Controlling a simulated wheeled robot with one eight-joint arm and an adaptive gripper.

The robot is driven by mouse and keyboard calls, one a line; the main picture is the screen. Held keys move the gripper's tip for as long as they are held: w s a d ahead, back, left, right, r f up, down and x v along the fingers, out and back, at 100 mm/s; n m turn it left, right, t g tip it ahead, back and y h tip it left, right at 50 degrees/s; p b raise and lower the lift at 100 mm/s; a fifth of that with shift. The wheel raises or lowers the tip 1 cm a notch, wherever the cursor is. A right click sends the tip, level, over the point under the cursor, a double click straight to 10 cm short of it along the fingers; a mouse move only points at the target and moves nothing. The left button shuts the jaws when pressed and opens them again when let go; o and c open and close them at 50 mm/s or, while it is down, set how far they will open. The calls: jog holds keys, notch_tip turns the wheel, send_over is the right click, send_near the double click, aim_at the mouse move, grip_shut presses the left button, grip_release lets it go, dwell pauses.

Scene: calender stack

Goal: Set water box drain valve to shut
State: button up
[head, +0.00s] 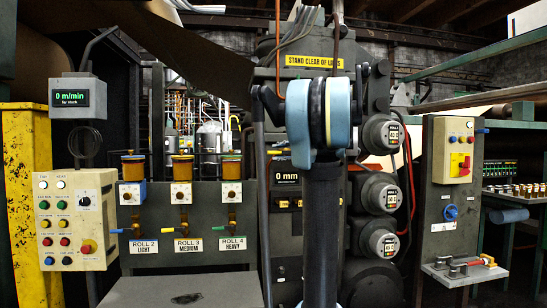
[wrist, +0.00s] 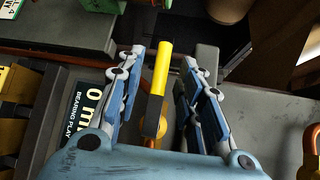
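My gripper (wrist: 164,60) is open in the wrist view, with a blue-and-grey finger on either side of a yellow bar handle (wrist: 161,68). The handle has a dark lower part, and gaps show between it and both fingers. I cannot tell for sure that this is the water box drain valve. In the head view my arm hides the gripper and this handle.
A bearing play display (wrist: 92,105) reading 0 mm is left of the fingers; it also shows in the head view (head: 285,178). A button panel (head: 73,220) stands at left. Dark roll ends (head: 382,192) are close right of my arm.

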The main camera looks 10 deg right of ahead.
aim_at(277, 152)
jog(key=shift+x, duration=1.85)
grip_shut()
